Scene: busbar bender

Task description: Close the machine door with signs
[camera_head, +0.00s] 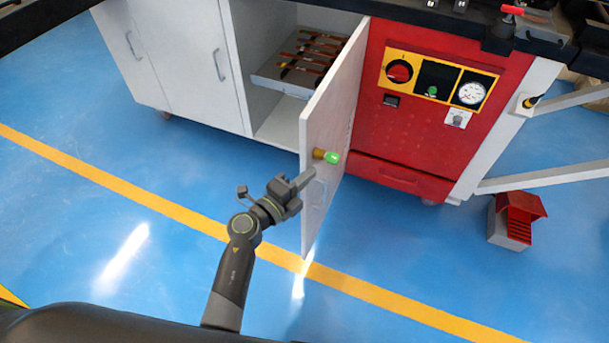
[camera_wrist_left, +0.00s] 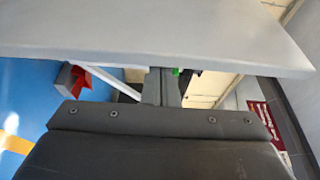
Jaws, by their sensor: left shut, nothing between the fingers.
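The white machine door (camera_head: 335,110) stands open in the head view, swung out from the cabinet beside the red panel. A small brown and green knob (camera_head: 327,156) sticks out from its face, with a pale handle below. My left gripper (camera_head: 308,176) is shut and empty, its fingertips at the door's free edge just below the knob. I cannot tell whether they touch. In the left wrist view the shut fingers (camera_wrist_left: 163,85) reach up to a white panel (camera_wrist_left: 150,35), probably the door. A red sign with white text (camera_wrist_left: 262,120) shows at the right. My right gripper is out of view.
The open compartment holds a tray (camera_head: 282,80) with several coloured strips. The red control panel (camera_head: 430,100) has a gauge and knobs. A red and grey foot pedal (camera_head: 515,220) sits on the floor at the right. The blue floor (camera_head: 130,200) in front is clear.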

